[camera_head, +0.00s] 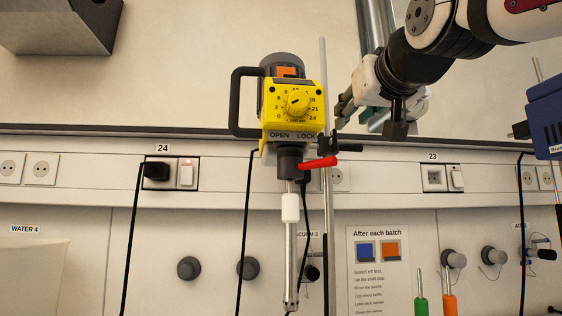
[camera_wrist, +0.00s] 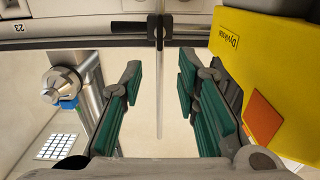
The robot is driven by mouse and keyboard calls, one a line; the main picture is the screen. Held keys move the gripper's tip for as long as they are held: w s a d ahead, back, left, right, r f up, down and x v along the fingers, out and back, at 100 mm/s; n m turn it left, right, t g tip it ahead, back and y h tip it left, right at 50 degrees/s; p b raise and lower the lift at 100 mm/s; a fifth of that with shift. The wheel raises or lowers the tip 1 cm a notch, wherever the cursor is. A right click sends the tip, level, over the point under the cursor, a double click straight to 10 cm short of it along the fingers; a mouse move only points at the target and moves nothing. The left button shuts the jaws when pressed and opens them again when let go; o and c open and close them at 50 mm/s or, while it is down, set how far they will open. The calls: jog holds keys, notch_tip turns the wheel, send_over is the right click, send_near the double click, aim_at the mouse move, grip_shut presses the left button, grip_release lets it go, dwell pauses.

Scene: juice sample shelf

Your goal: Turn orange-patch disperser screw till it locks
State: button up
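The yellow disperser (camera_head: 296,108) hangs upright on a stand rod (camera_head: 324,75), with an orange patch (camera_head: 287,71) on top. The patch also shows in the wrist view (camera_wrist: 262,120). Its front has a dial and the words OPEN and LOCK. A red lever (camera_head: 319,162) sticks out to the right below LOCK. A black clamp screw (camera_head: 348,147) sits at the rod behind it. My gripper (camera_head: 370,117) is right of the disperser, above the lever, apart from both. In the wrist view my gripper (camera_wrist: 160,100) is open and empty, with the rod seen between its green-padded fingers.
A blue device (camera_head: 545,118) stands at the right edge. A metal column (camera_head: 378,30) rises behind my gripper. The wall rail has sockets 24 (camera_head: 170,173) and 23 (camera_head: 440,178), with hanging black cables. A notice (camera_head: 378,270) and green and orange-handled tools are below.

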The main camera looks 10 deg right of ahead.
aim_at(335, 134)
jog(key=w, duration=1.2)
jog(key=shift+c, duration=0.5)
grip_shut()
